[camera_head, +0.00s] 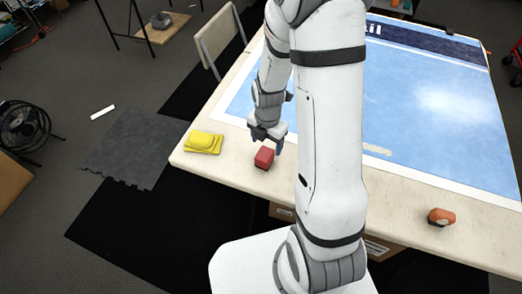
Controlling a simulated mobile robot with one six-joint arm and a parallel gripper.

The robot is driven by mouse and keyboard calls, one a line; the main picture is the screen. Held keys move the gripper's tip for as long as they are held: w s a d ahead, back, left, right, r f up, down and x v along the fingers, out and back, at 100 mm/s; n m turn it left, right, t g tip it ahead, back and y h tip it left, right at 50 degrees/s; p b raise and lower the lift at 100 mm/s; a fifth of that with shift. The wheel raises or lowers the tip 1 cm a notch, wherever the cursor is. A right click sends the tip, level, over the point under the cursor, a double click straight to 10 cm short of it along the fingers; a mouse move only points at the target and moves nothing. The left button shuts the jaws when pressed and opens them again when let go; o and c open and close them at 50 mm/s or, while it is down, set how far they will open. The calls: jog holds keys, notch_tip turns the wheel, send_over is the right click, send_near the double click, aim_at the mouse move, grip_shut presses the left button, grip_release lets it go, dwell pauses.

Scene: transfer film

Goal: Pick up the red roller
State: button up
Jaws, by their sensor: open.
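A small red block-like object (264,157) lies on the pale wooden table edge, left of my arm's large white link; it is too small to tell for certain that it is the roller. My gripper (268,146) is pointed down over it, close to its top and back side. The jaws are open, and I see no object held between them. Whether a finger touches the red object cannot be told. An orange-red, rounded object with a dark part (441,217) lies on the table at the right.
A yellow object (203,142) lies on the table's left corner. A blue and white film sheet (430,105) covers most of the table (185,157). A chair (219,38) stands at the far left edge. Bare wood runs along the near edge.

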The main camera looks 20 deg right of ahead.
aim_at(265, 153)
jog(key=shift+f+n, duration=0.7)
jog(key=shift+f, duration=0.6)
jog(key=shift+w+a+f+p, duration=0.15)
jog(key=shift+f+p, duration=0.2)
jog(key=shift+f, duration=1.4)
jog(key=shift+w+a+f+p, duration=0.15)
jog(key=shift+f+p, duration=0.15)
jog(key=shift+f, duration=1.45)
jog(key=shift+d, duration=0.1)
jog(key=c, duration=1.1)
jog(key=shift+r, duration=0.1)
jog(key=shift+c, duration=0.2)
notch_tip(265, 153, up, 10)
jog(key=shift+f+b, duration=0.1)
jog(key=shift+b, duration=0.35)
